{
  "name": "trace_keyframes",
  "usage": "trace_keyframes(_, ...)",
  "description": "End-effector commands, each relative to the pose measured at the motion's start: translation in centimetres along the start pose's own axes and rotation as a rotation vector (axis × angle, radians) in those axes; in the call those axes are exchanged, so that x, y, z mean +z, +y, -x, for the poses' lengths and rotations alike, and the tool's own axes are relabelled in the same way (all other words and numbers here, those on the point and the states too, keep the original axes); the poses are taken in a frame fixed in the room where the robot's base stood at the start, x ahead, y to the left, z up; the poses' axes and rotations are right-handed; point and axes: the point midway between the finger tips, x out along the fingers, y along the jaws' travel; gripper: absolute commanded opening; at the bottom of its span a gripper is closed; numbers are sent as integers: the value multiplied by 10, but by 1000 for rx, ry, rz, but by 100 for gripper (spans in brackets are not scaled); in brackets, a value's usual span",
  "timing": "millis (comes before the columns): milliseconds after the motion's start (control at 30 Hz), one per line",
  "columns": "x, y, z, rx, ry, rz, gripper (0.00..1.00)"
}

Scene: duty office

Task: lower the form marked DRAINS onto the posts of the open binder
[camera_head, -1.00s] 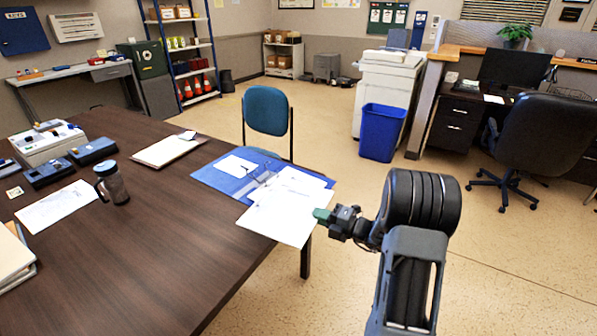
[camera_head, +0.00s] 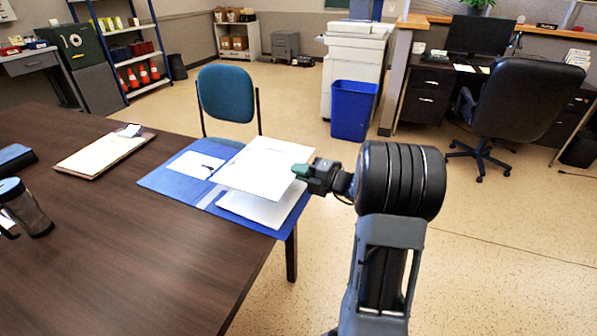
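The open blue binder (camera_head: 157,182) lies flat at the right end of the brown table. A white sheet lies on its left side, and a white stack (camera_head: 258,209) lies on its right side. The strip between them shows part of the metal fitting, but the posts are too small to make out. My gripper (camera_head: 301,170) meets the right edge of another white sheet (camera_head: 265,165), which appears raised over the binder's right side. The gripper looks shut on this sheet. No DRAINS marking is readable, and the sheet hides part of the binder behind it.
A blue chair (camera_head: 226,95) is behind the table. The table (camera_head: 150,250) in front of the binder is clear.

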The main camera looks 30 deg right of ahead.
Motion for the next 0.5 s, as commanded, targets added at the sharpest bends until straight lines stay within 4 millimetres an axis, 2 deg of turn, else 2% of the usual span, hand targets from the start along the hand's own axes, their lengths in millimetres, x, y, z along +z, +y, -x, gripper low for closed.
trace_keyframes(500,1,-25,2,1,-4,2,0)
